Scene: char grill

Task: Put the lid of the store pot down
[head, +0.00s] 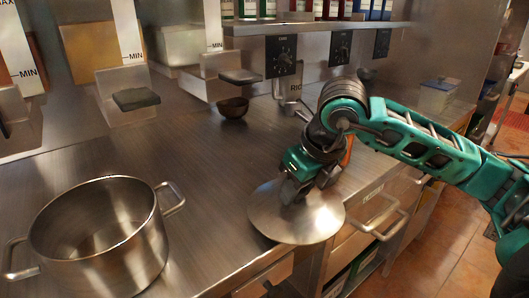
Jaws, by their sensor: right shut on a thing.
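The store pot (102,238) is an open steel pot with two side handles, standing on the steel counter at the lower left. Its inside looks empty from here. The lid (296,222) is a round steel disc near the counter's front edge, to the right of the pot and apart from it. My right gripper (296,192) is above the lid and shut on its top, hiding the knob. I cannot tell whether the lid touches the counter. My left gripper is not in view.
Dispensers with grey levers (136,99) line the back wall. A small dark bowl (233,107) sits under one of them. Drawers with bar handles (384,226) are below the front edge. The counter (215,165) between pot and lid is clear.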

